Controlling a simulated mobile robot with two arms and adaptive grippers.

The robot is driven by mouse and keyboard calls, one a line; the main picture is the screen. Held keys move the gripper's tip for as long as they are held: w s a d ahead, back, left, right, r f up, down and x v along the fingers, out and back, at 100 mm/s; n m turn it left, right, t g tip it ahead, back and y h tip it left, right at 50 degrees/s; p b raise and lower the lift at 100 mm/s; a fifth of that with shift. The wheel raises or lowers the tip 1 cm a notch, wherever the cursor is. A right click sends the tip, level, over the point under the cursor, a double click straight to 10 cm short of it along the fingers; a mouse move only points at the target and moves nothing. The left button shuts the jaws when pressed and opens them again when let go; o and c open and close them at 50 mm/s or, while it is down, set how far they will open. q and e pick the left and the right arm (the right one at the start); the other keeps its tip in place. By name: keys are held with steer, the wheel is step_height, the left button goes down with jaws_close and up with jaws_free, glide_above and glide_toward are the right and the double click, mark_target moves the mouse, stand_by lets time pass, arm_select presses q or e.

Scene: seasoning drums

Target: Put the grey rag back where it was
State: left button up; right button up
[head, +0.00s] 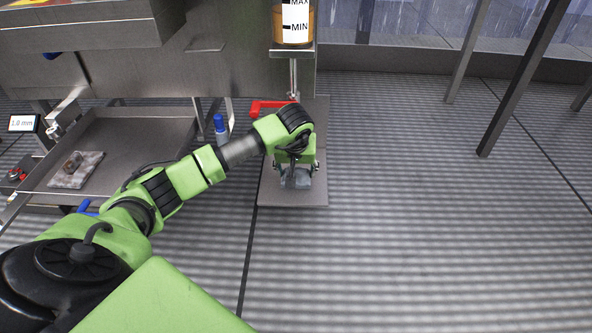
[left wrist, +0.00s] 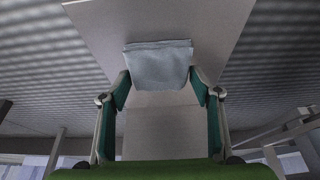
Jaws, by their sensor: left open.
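The grey rag (head: 296,181) is a small blue-grey folded cloth over the flat grey plate (head: 283,198) on the floor, below the red valve handle. In the left wrist view the rag (left wrist: 158,66) lies at and just beyond my fingertips, with the plate (left wrist: 160,20) behind it. My left gripper (head: 296,170) points down at the rag and partly hides it in the head view. Its fingers (left wrist: 160,88) are open, one on each side of the rag. I cannot tell whether either finger touches it. My right gripper is not in view.
A red valve handle (head: 270,106) is close behind my left wrist, under a sight glass (head: 293,22). A steel tray (head: 130,128) at left holds a metal part on a pale cloth (head: 76,170). A blue-capped bottle (head: 221,130) stands near.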

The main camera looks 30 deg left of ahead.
arm_select(q)
steer(key=p+v, duration=0.7)
steer(key=v, duration=0.5)
steer(key=shift+r, duration=0.2)
